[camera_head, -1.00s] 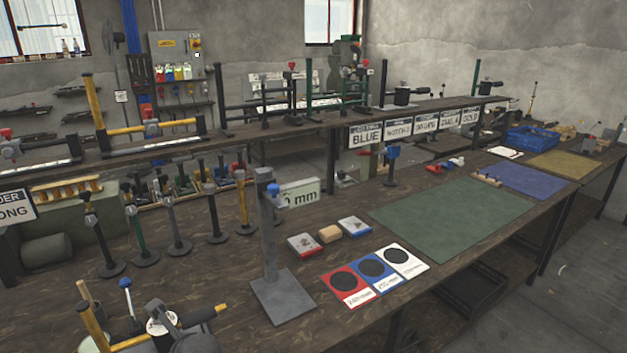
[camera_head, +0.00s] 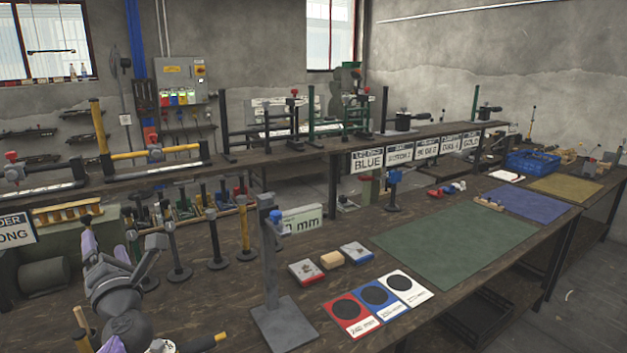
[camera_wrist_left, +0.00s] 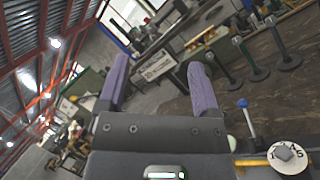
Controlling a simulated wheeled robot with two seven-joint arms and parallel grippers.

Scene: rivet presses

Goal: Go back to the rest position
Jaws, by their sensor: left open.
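My left gripper (camera_head: 105,248) is in the left part of the head view, raised over the left end of the workbench, with its arm coming up from the bottom edge. Its two purple fingers stand apart in the left wrist view (camera_wrist_left: 157,66), with nothing between them. The gripper overlaps the row of upright posts in the head view and hides part of it. My right gripper is not in view.
A grey stand (camera_head: 284,322) rises from the bench right of the gripper. Red, blue and white cards (camera_head: 381,297) and a green mat (camera_head: 455,235) lie farther right. A raised shelf with presses runs behind. The green mat is bare.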

